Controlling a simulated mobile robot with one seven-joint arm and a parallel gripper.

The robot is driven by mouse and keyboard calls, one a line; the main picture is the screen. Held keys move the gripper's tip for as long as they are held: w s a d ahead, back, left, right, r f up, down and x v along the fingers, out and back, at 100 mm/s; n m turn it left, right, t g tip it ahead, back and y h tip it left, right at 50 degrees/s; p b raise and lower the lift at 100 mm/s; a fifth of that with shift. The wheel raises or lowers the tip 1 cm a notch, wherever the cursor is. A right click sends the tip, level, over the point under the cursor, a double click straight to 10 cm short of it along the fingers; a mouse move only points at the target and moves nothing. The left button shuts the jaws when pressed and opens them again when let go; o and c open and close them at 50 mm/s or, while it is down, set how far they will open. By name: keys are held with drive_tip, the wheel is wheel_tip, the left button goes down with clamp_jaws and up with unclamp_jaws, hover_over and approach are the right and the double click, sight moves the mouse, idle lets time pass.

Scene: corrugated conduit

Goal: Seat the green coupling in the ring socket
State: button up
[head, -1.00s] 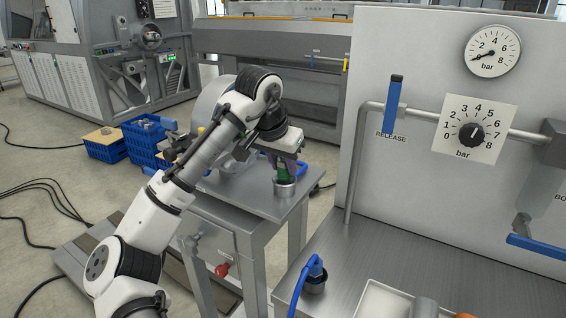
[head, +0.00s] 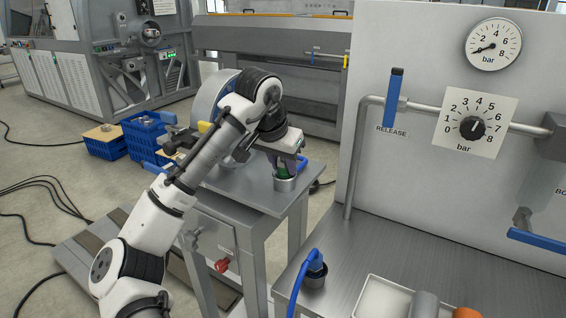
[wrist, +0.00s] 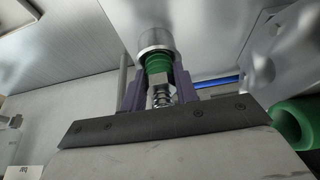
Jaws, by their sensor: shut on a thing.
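The green coupling (head: 283,171) is between the purple fingers of my gripper (head: 287,164). Only a small strip of green shows in the head view. In the wrist view, my gripper (wrist: 158,84) is shut on the coupling (wrist: 157,63), with a metal fitting and a spring-like part on its near side. The far end of the coupling meets the metal ring socket (wrist: 154,40). The ring socket (head: 284,184) stands upright on the small metal table. The coupling's end is hidden by the rim, so I cannot tell how deep it sits.
The small grey table (head: 262,198) carries a rounded machine housing close behind my arm. Blue crates (head: 128,140) stand on the floor at left. A bench (head: 400,262) with a blue hose fitting (head: 315,264) and a white tray is at right. A green tube (wrist: 298,124) shows in the wrist view.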

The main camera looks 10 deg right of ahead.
drive_tip(key=shift+s+f, duration=0.1)
drive_tip(key=shift+f, duration=0.4)
drive_tip(key=shift+s+f, duration=0.1)
drive_tip(key=shift+f, duration=0.3)
drive_tip(key=shift+s+f+b, duration=0.15)
drive_tip(key=shift+f+b, duration=0.15)
drive_tip(key=shift+b, duration=0.15)
drive_tip(key=shift+w+r+p, duration=0.2)
drive_tip(key=shift+r+p, duration=0.8)
drive_tip(key=shift+p, duration=0.35)
drive_tip(key=shift+w+r+p, duration=0.1)
drive_tip(key=shift+r+p, duration=0.3)
drive_tip(key=shift+r, duration=0.15)
drive_tip(key=shift+w+r+p, duration=0.1)
drive_tip(key=shift+r+p, duration=0.45)
drive_tip(key=shift+p, duration=0.05)
drive_tip(key=shift+f+b, duration=0.4)
drive_tip(key=shift+f, duration=0.5)
drive_tip(key=shift+s+f+b, duration=0.2)
drive_tip(key=shift+f+b, duration=0.15)
drive_tip(key=shift+f, duration=0.25)
drive_tip(key=shift+s+f+b, duration=0.15)
drive_tip(key=shift+f+b, duration=0.15)
drive_tip(key=shift+f, duration=0.3)
idle(0.7)
drive_tip(key=shift+w+r+p, duration=0.2)
drive_tip(key=shift+r+p, duration=0.85)
drive_tip(key=shift+p, duration=0.3)
